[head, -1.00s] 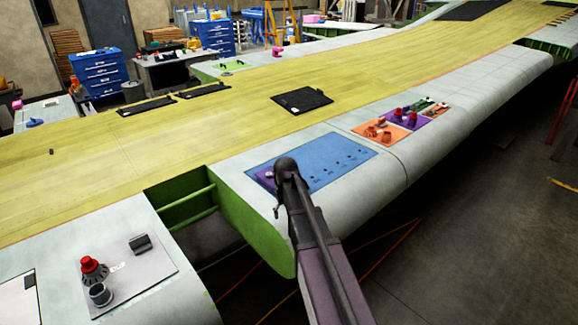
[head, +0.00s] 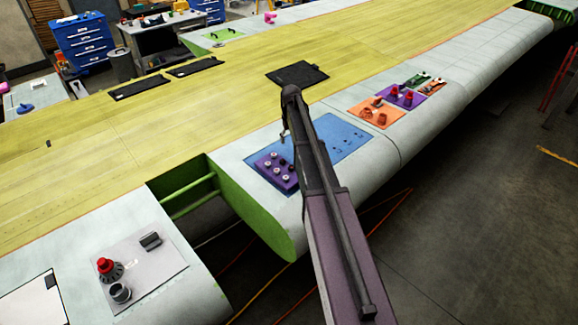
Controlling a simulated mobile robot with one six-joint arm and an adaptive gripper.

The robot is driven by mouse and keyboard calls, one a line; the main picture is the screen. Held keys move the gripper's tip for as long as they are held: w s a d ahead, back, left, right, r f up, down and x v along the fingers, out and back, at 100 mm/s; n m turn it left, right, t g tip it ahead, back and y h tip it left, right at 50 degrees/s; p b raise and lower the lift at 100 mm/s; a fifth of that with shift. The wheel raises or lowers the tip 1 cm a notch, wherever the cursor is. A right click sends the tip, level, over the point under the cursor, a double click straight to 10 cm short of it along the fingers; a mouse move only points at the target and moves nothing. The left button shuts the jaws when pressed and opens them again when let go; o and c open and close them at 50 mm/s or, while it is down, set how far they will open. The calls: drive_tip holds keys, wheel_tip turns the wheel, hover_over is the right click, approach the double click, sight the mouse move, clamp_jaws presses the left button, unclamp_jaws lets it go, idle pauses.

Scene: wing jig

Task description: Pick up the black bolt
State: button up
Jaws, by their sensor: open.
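The blue mat (head: 350,131) lies on the pale front edge of the wing. Several small dark spots show on its right part; they are too small to tell whether one is the black bolt. A purple block (head: 268,180) with several pale round pieces on top sits at the mat's left end. My gripper (head: 284,136), small and partly hidden by my arm, hangs above the mat, behind the purple block in the picture. It is open, and I see nothing held in it. My arm covers the middle of the mat.
To the right lie an orange mat (head: 364,119) and a purple mat (head: 413,101) with red parts. A grey mat (head: 150,262) with a red-topped part and dark parts lies at lower left. An open green-walled gap (head: 235,208) splits the wing edge. A black panel (head: 305,72) lies behind.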

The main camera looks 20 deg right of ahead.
drive_tip(key=shift+f, duration=0.1)
drive_tip(key=b, duration=0.9)
hover_over(292, 167)
drive_tip(key=f, duration=0.8)
drive_tip(key=shift+w+a+f, duration=0.2)
drive_tip(key=shift+w+f, duration=0.05)
drive_tip(key=shift+w, duration=0.1)
drive_tip(key=shift+f, duration=0.15)
drive_tip(key=f+b, duration=0.3)
drive_tip(key=shift+s, duration=0.3)
drive_tip(key=shift+f+b, duration=0.95)
drive_tip(key=shift+d, duration=0.1)
clamp_jaws()
